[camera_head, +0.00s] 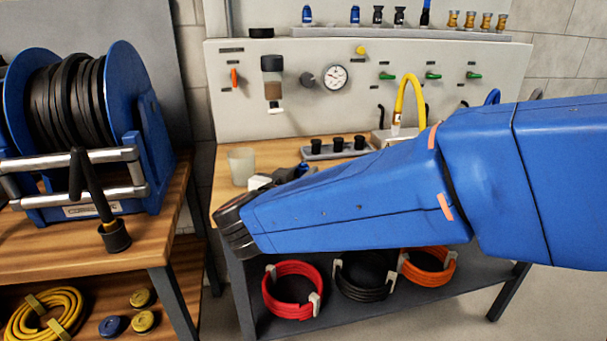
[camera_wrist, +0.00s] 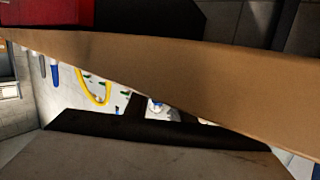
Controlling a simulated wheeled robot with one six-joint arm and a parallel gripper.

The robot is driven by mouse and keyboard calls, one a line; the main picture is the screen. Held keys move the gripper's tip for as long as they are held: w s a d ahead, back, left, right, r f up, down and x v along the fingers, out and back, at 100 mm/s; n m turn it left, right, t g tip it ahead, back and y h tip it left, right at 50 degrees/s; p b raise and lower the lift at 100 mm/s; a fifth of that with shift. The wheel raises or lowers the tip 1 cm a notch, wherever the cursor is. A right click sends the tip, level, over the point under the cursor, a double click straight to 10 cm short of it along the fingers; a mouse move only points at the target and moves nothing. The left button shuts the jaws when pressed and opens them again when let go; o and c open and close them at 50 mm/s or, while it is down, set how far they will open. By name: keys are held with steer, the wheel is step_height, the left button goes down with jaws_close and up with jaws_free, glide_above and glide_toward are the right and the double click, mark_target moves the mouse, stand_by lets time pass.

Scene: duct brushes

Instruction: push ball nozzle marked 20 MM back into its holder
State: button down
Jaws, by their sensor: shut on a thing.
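My gripper (camera_head: 288,176) is at the left end of my blue arm, low over the workbench, largely hidden behind the wrist. It is shut on a small blue piece (camera_head: 305,169), which I take for the ball nozzle; its 20 MM mark cannot be read. A blue and pale piece (camera_wrist: 156,105) also shows small in the wrist view, partly covered. A grey holder block with black cups (camera_head: 337,153) stands on the bench just behind and right of the gripper. I cannot tell whether the nozzle touches it.
A clear cup (camera_head: 241,166) stands left of the gripper. A panel (camera_head: 235,112) with a gauge, valves and a yellow hose (camera_head: 408,95) rises behind. Several nozzles stand on its upper shelf (camera_head: 400,36). A blue hose reel (camera_head: 130,110) is at left. A brown slab (camera_wrist: 200,80) crosses the wrist view.

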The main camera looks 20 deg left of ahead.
step_height(320, 180, up, 10)
steer(key=shift+f, duration=0.15)
stand_by(0.5)
